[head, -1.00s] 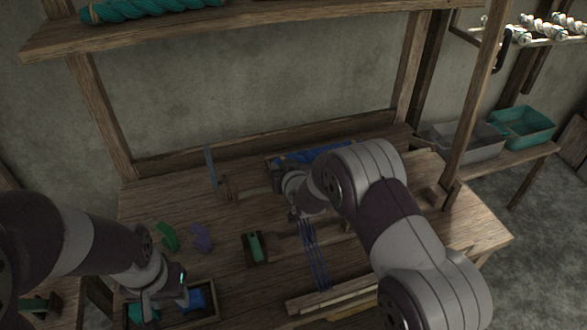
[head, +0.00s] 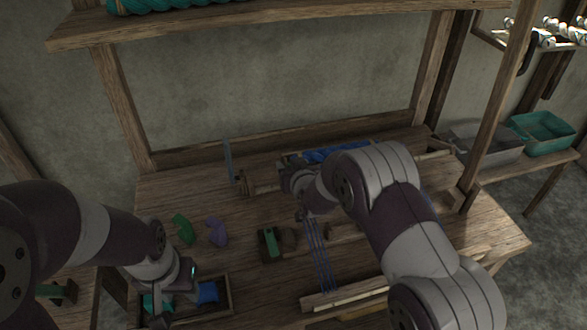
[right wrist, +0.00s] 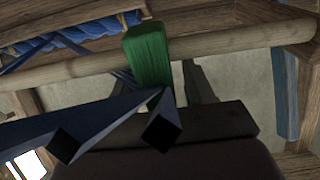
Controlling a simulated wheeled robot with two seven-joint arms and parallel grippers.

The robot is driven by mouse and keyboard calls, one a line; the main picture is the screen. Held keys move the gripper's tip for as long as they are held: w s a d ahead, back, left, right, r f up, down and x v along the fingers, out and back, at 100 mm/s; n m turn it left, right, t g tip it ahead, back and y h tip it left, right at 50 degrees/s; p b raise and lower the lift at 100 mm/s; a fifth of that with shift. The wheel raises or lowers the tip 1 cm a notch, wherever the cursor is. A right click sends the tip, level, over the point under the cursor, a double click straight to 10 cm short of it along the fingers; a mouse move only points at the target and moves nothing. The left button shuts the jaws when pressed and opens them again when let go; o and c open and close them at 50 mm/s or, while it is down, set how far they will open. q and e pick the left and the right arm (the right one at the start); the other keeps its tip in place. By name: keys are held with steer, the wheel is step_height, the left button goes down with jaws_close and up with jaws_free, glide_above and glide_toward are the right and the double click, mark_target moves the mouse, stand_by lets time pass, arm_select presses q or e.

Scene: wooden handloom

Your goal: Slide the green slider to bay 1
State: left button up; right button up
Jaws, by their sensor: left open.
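A green block on a dark wooden piece (head: 271,243) lies on the loom table, left of the blue warp threads; I take it for the green slider. My right gripper (head: 303,213) is above and to the right of it, with its fingers largely hidden by my arm. In the right wrist view a green block (right wrist: 147,55) stands just beyond the dark fingertips (right wrist: 115,138); whether they touch it or are closed is unclear. My left gripper (head: 180,290) is open over a small wooden tray (head: 231,296) at front left. I cannot make out bay marks.
Green (head: 184,228) and purple (head: 216,231) pieces lie left of the slider. The tray holds teal and blue things. Blue warp threads (head: 320,255) run forward to wooden bars (head: 345,293). A tall wooden post (head: 497,100) stands at right. Bare tabletop shows at front centre.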

steer(key=v, duration=1.2)
steer(key=shift+s+b, duration=0.25)
steer(key=shift+b, duration=0.1)
steer(key=s+f+g, duration=0.2)
steer(key=f, duration=0.1)
steer(key=s+f+g, duration=0.1)
steer(key=s+f, duration=0.1)
steer(key=shift+d, duration=0.3)
steer(key=s+d+r+m+g+h+p, duration=0.1)
steer(key=s+d+r+g+p, duration=0.1)
steer(key=s, duration=0.7)
steer(key=s+d+r+m+g+h+p, duration=0.1)
steer(key=s+d+r+g+p, duration=0.2)
steer(key=s+d+r+g, duration=0.2)
steer(key=s+d+g, duration=0.1)
steer(key=s+d, duration=0.2)
steer(key=s, duration=0.1)
steer(key=shift+s+d+g+h, duration=0.2)
steer(key=shift+d+g+h, duration=0.1)
steer(key=shift+g, duration=0.1)
